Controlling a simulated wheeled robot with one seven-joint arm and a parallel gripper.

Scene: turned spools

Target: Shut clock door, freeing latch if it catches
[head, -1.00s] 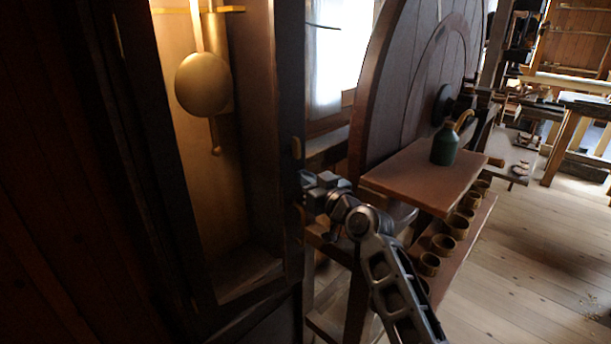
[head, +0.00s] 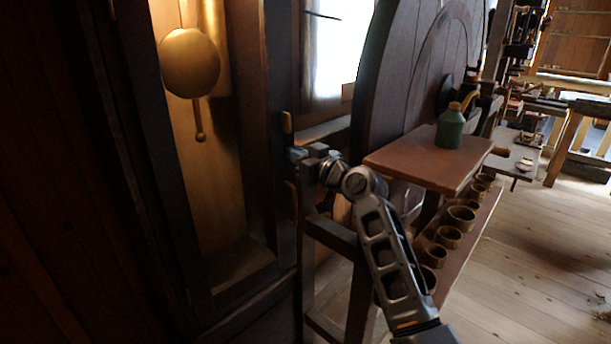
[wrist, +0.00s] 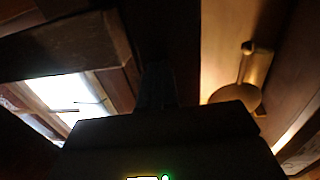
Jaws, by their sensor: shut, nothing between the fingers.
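The tall dark clock case (head: 262,130) stands at the left in the head view, its lit interior showing a brass pendulum (head: 190,62). A dark upright edge (head: 282,225) on its right carries small brass fittings (head: 287,122). I cannot tell whether this upright is the door or the case frame, nor make out a latch. My gripper (head: 298,155) is shut and empty, its tip at this upright between two fittings; contact cannot be told. In the wrist view the dark gripper (wrist: 155,85) points up between the window and the pendulum (wrist: 240,88).
A large wooden wheel (head: 400,100) stands right of the clock. A small brown shelf (head: 410,165) with a green oil can (head: 450,128) juts out close to my arm, above a lower board with several small cups (head: 448,237).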

